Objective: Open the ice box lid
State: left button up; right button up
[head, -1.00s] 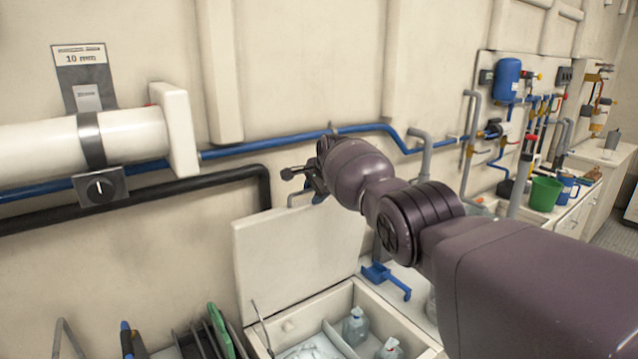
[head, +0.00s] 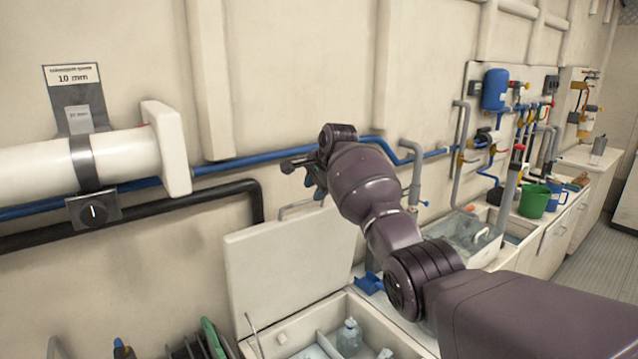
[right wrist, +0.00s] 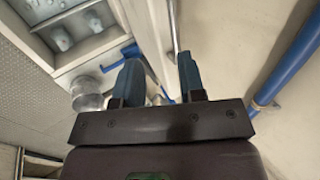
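The ice box lid (head: 290,262) is a pale flat panel that stands raised, near upright, at the back of the ice box (head: 375,318) in the head view. The open box below it shows dividers and bottles (head: 349,338); its lower part is cut off by the frame. My right gripper (head: 300,172) is just above the lid's top edge, near the wall. The right wrist view shows its two blue fingers (right wrist: 158,82) spread apart with nothing between them; the open box (right wrist: 80,45) lies beyond at upper left. My left gripper is not in view.
A blue pipe (head: 238,162) and a black pipe (head: 170,203) run along the wall close behind the lid. A blue scoop (head: 369,283) lies on the counter right of the box.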

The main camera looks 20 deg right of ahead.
jog(key=shift+v, duration=1.2)
